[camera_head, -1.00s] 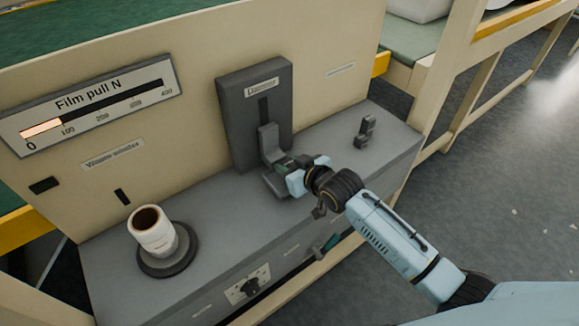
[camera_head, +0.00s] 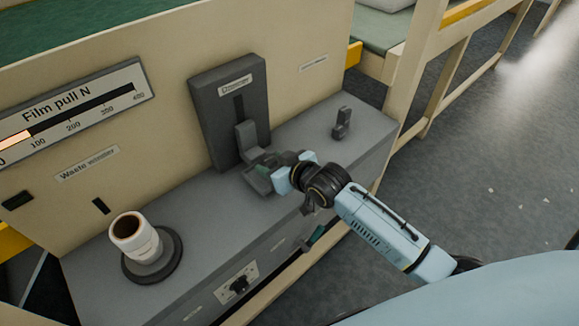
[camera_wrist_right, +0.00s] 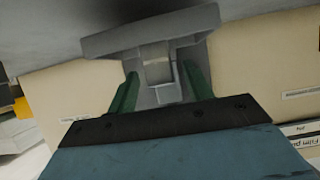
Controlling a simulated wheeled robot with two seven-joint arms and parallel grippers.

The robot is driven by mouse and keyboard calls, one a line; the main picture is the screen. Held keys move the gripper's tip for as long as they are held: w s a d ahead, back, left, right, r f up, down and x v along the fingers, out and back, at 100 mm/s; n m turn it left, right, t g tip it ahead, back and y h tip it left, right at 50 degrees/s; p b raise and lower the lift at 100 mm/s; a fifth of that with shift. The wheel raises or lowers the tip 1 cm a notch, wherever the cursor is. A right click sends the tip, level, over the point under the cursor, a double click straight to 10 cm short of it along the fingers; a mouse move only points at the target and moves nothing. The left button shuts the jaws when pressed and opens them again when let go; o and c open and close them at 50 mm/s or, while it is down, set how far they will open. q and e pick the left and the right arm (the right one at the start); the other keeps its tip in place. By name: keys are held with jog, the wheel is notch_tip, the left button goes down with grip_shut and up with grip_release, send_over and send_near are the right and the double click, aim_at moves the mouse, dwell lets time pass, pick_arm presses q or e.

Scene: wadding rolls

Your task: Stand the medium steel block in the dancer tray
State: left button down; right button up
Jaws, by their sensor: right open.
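The dancer (camera_head: 232,110) is a dark grey upright plate with a slot and a label on the machine's cream wall. Its grey tray (camera_head: 246,140) sticks out at the plate's foot; my gripper partly hides it. My right gripper (camera_head: 265,170) is at the tray, its jaws open. In the right wrist view its green fingers (camera_wrist_right: 160,88) stand apart with a small pale grey block-like piece (camera_wrist_right: 158,70) between them. I cannot tell whether this is the medium steel block or part of the tray. My left gripper is not in view.
A white roll (camera_head: 135,240) stands on a dark round base at the left. The film pull gauge (camera_head: 75,115) shows a short orange bar. A knob (camera_head: 238,285) is on the front.

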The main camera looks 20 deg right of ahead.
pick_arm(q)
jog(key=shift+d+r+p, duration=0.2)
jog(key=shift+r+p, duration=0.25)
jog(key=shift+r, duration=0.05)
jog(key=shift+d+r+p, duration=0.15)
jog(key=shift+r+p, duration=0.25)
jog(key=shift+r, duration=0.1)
pick_arm(e)
jog(key=v, duration=1)
